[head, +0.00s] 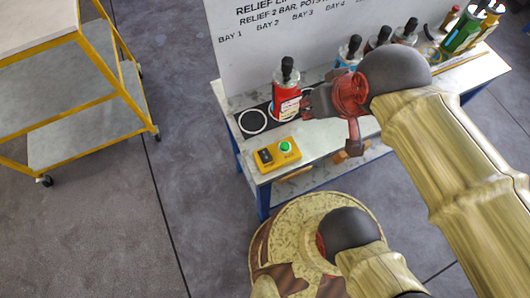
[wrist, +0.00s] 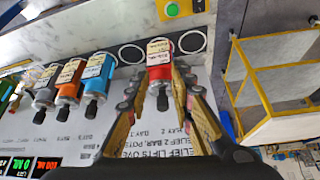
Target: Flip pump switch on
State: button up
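The yellow pump box (head: 277,154) sits on the front left corner of the bench, with a black switch (head: 265,156) and a round green button or lamp (head: 286,147). I cannot tell which way the switch is set. In the wrist view the box (wrist: 181,9) is cut by the top edge. My gripper (head: 314,103) is beside a red vessel (head: 284,97), behind and to the right of the box. In the wrist view my gripper (wrist: 158,78) has its fingers spread, with the red vessel (wrist: 159,62) showing between them; contact is not clear.
An empty ringed spot (head: 252,121) lies left of the red vessel. More capped vessels (head: 350,50) stand along the bench to the right, before a white sign board (head: 250,45). A yellow-framed cart (head: 90,105) stands at left, with clear floor between.

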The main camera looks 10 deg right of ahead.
grip_shut()
dwell(1.3)
